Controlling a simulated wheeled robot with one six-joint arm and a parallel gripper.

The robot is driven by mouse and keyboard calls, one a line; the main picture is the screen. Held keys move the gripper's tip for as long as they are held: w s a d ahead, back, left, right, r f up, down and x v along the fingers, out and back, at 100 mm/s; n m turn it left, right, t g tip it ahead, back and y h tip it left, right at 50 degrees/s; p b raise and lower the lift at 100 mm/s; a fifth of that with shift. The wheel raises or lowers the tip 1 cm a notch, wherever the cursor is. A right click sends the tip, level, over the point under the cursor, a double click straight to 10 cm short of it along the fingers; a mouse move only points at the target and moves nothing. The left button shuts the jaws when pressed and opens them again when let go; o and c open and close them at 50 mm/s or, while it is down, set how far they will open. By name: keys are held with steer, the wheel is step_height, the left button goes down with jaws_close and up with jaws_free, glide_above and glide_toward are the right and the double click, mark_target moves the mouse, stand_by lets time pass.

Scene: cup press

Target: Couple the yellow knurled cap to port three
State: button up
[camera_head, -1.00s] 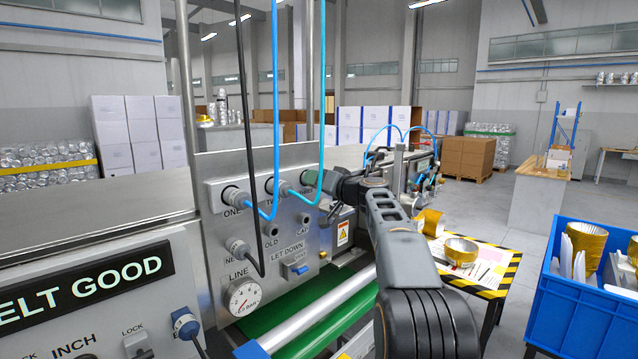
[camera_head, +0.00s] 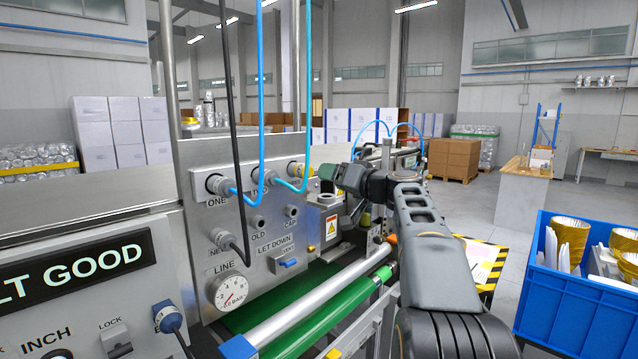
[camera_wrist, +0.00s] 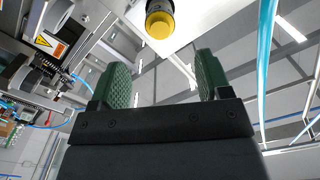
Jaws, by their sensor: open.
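The yellow knurled cap (camera_head: 295,169) shows at the upper right of the steel port panel, beside the ports marked one and two. In the wrist view the yellow cap (camera_wrist: 159,24) sits round and end-on at the top, with a dark body behind it, against the pale panel. I cannot tell how firmly it is seated on port three, whose label is mostly hidden. My gripper (camera_wrist: 163,80) is open, its two green pads spread with nothing between them. In the head view my gripper (camera_head: 328,173) is just right of the cap, apart from it.
Port one (camera_head: 216,184) and port two (camera_head: 262,177) carry blue hoses that rise in front of the panel. A black hose (camera_head: 238,130) hangs further left. A pressure gauge (camera_head: 232,291) and green belt (camera_head: 300,325) are below. A blue crate (camera_head: 575,290) stands right.

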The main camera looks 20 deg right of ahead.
steer(key=shift+b+v, duration=0.35)
steer(key=shift+v, duration=1.5)
steer(key=s+a+f+m+g+h, duration=0.1)
steer(key=s+f+m+g+h, duration=0.15)
steer(key=f, duration=0.65)
steer(key=s+a+f+m+g+h, duration=0.15)
steer(key=f+g, duration=0.25)
steer(key=f, duration=0.5)
steer(key=s+a+f+n+g+h+p, duration=0.1)
steer(key=s+a+f+n+g+p, duration=0.1)
steer(key=s+a+f, duration=0.4)
steer(key=s+a+f+n+g+h+p, duration=0.1)
steer(key=s+a+f+n+g+p, duration=0.1)
steer(key=s+a+f, duration=0.4)
steer(key=s+a+n+g, duration=0.1)
steer(key=s+a+g, duration=0.1)
steer(key=s+a, duration=0.2)
steer(key=shift+s+a+f+n+h+p, duration=0.15)
steer(key=shift+s+f+n+h+p, duration=0.2)
steer(key=shift+s, duration=1.3)
